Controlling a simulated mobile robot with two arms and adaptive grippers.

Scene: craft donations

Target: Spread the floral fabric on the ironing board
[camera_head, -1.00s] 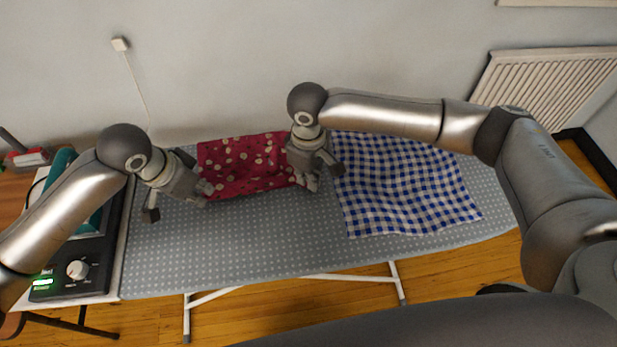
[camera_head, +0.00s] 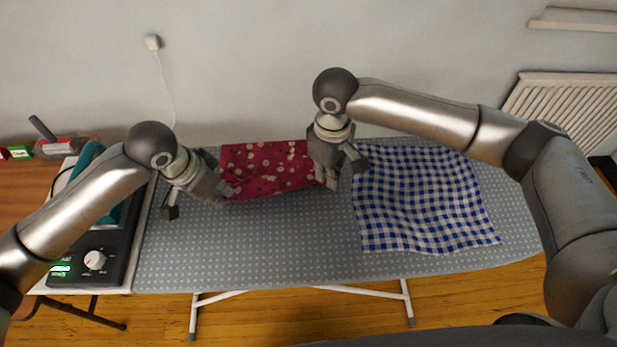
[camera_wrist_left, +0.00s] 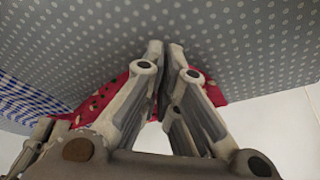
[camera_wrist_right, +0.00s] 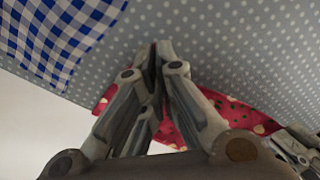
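The floral fabric (camera_head: 265,168) is a red cloth with pale and dark flowers. It shows on the back left part of the grey dotted ironing board (camera_head: 280,245), with folds near its front edge. My left gripper (camera_head: 222,197) is at the fabric's left front corner, my right gripper (camera_head: 331,185) at its right front corner. Both pairs of fingertips are drawn together, with red cloth beside the fingers in the left wrist view (camera_wrist_left: 215,95) and right wrist view (camera_wrist_right: 235,112). The fingers appear shut on the fabric, though the pinched cloth is mostly hidden.
A blue and white checked cloth (camera_head: 420,200) lies on the right part of the board, close to my right gripper. A black device with a white knob (camera_head: 95,260) stands left of the board. The wall is close behind. The board's front strip is clear.

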